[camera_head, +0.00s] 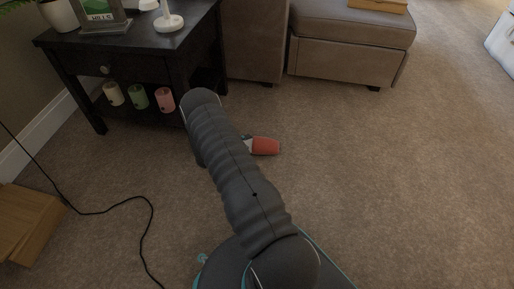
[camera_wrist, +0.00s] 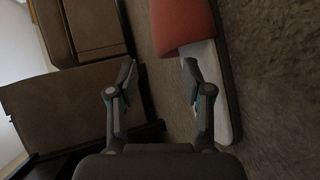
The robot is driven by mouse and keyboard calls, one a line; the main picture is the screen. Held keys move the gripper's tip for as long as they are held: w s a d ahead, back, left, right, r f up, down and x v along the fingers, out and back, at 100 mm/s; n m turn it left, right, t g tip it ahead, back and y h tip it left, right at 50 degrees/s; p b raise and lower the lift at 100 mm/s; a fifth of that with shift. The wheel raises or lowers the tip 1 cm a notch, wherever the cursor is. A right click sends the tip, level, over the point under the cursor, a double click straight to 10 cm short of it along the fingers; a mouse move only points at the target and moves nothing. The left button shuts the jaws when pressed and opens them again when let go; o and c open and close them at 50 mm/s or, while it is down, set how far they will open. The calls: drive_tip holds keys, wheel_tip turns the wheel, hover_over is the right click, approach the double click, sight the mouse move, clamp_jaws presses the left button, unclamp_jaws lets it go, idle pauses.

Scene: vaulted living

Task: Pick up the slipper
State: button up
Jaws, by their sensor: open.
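A slipper with a red upper and a pale insole lies on the carpet. In the head view the slipper (camera_head: 263,146) shows just right of my arm, which hides part of it. In the wrist view the slipper (camera_wrist: 185,28) is close, at the top centre to right, with its pale insole and dark sole edge running downward. My gripper (camera_wrist: 160,68) is open, with nothing between its fingers. Its right finger overlaps the slipper's insole in the picture, and its left finger is left of the slipper. I cannot tell whether it touches. The gripper is hidden in the head view.
A dark side table (camera_head: 135,50) stands at the upper left with several candles on its lower shelf. A brown ottoman (camera_head: 345,45) is behind. A black cable (camera_head: 110,207) and a cardboard box (camera_head: 28,225) lie at left. Carpet on the right is clear.

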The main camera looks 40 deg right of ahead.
sight(254, 139)
drive_tip(key=shift+r+b+x, duration=0.2)
drive_tip(key=shift+b+x, duration=0.15)
drive_tip(key=shift+x, duration=2.75)
drive_tip(key=shift+s, duration=0.1)
clamp_jaws()
